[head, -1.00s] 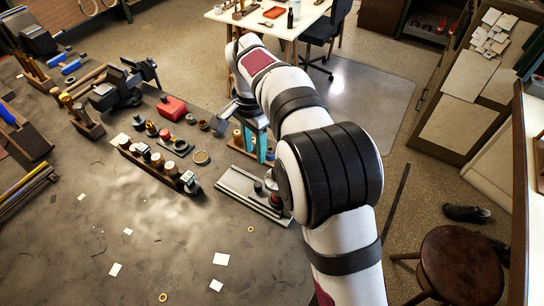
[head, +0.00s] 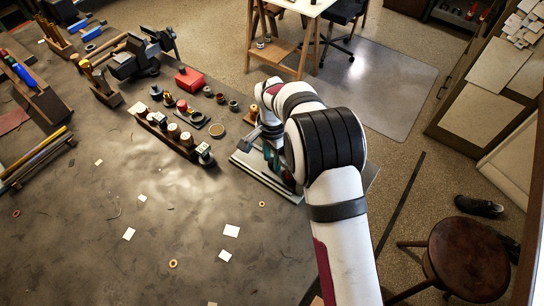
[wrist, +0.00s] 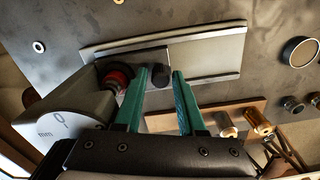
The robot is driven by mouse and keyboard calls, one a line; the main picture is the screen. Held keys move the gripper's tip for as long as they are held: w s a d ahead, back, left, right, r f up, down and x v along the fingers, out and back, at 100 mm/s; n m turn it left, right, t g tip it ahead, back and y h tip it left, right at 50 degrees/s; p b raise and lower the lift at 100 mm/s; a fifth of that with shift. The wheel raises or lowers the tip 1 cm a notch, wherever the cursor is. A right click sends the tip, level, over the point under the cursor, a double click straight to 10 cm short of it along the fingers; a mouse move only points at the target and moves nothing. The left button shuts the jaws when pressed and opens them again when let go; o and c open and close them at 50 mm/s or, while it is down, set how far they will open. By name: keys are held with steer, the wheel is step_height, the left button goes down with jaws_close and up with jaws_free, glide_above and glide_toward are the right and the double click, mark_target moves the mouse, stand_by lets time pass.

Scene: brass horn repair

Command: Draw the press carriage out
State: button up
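The press (wrist: 215,55) has a long pale metal bed, and it also shows in the head view (head: 245,165). In the wrist view a grey plate, apparently the carriage (wrist: 132,61), lies on its left part. A short black knob (wrist: 160,75) stands at the plate's edge. My gripper (wrist: 160,71) has two teal fingers, open, with the knob between their tips in the picture. A gap shows on each side; I cannot tell how deep the tips reach. In the head view my arm hides most of the gripper and the knob.
A red and black round part (wrist: 117,80) is close left of the fingers. A rack of small pots (head: 172,132) stands left of the press, with a round ring dish (head: 217,130) nearby. Paper scraps (head: 231,231) lie on the open bench in front.

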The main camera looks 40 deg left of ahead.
jaws_close()
steer(key=shift+d, duration=0.1)
stand_by(1.2)
